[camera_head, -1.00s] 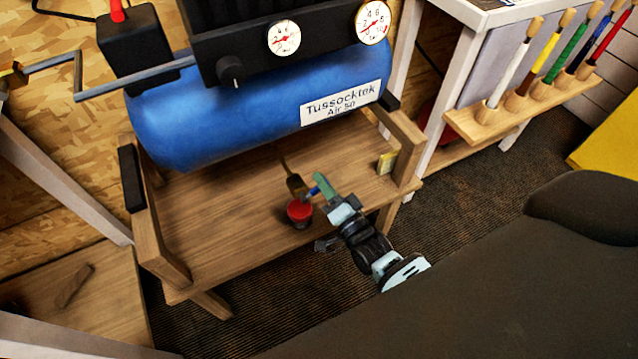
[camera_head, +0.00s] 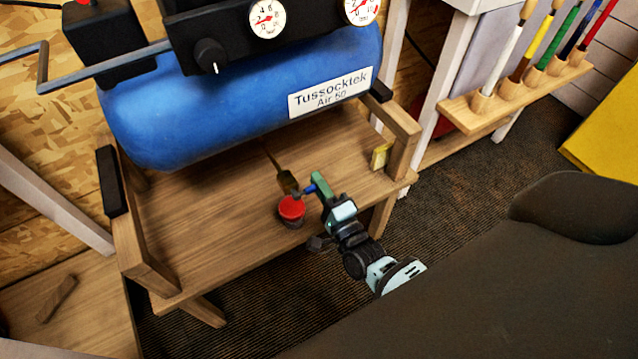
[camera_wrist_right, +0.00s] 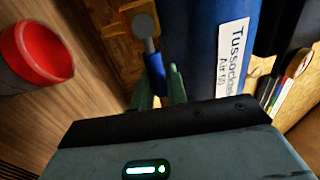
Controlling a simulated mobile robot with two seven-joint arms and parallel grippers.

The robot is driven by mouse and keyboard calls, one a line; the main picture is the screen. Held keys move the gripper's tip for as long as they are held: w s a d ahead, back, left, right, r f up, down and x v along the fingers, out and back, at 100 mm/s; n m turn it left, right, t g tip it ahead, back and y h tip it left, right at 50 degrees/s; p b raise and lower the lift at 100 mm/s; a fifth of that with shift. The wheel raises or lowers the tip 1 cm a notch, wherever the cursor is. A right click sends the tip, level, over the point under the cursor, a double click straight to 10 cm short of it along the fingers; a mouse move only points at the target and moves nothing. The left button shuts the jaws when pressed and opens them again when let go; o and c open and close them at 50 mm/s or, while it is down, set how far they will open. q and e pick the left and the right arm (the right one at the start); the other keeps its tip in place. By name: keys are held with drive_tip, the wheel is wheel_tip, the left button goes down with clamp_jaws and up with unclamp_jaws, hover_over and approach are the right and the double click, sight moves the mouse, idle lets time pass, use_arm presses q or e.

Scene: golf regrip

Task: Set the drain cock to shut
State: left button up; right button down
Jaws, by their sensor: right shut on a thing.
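The lever points out to the right, towards my arm. My right gripper (camera_head: 318,187) has green fingers and is shut on the lever's end. In the right wrist view the blue lever (camera_wrist_right: 155,72) sits between the two fingers (camera_wrist_right: 158,84), with the grey pivot (camera_wrist_right: 145,26) beyond. The fingers hide the lever's tip. My left gripper is not in view.
A red-rimmed cup (camera_head: 292,209) stands on the wooden stand (camera_head: 215,240) just below the cock, close to my right gripper. A small yellow block (camera_head: 381,156) is near the stand's right post. A rack of coloured shafts (camera_head: 520,92) is at the upper right.

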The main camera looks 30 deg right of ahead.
drive_tip(key=shift+f, duration=0.1)
drive_tip(key=c, duration=1.5)
unclamp_jaws()
drive_tip(key=shift+o, duration=0.2)
drive_tip(key=s+f, duration=0.1)
drive_tip(key=s, duration=0.6)
drive_tip(key=shift+s+f, duration=0.2)
drive_tip(key=shift+s, duration=0.2)
drive_tip(key=shift+d, duration=0.1)
